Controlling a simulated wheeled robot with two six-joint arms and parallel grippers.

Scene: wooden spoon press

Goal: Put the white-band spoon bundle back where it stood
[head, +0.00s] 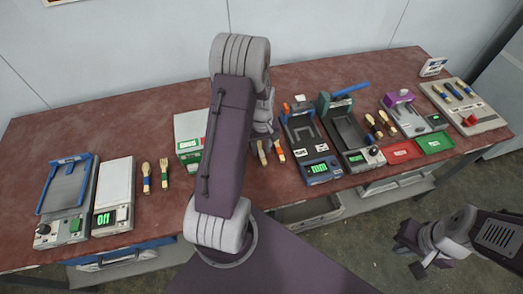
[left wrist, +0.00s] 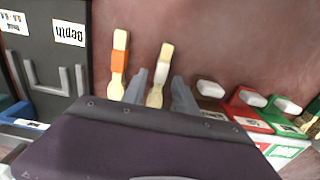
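The white-band spoon bundle (left wrist: 161,70) lies on the red table, between the two fingers of my left gripper (left wrist: 158,92) in the left wrist view. A gap shows on each side of it, so the gripper is open around it. In the head view the bundle (head: 262,153) shows just below my left gripper (head: 265,132), which is partly hidden by my own arm. The orange-band spoon bundle (left wrist: 119,62) lies beside it, outside the fingers; it also shows in the head view (head: 279,151). My right gripper (head: 410,252) hangs off the table's front at the right, its fingers apart and empty.
A dark press with a "Depth" label (left wrist: 67,32) stands beside the orange bundle. Stamps with brown, red and green bases (left wrist: 247,98) stand on the other side. Other spoons (head: 155,176), a scale (head: 114,185) and more presses (head: 350,130) line the table (head: 150,120).

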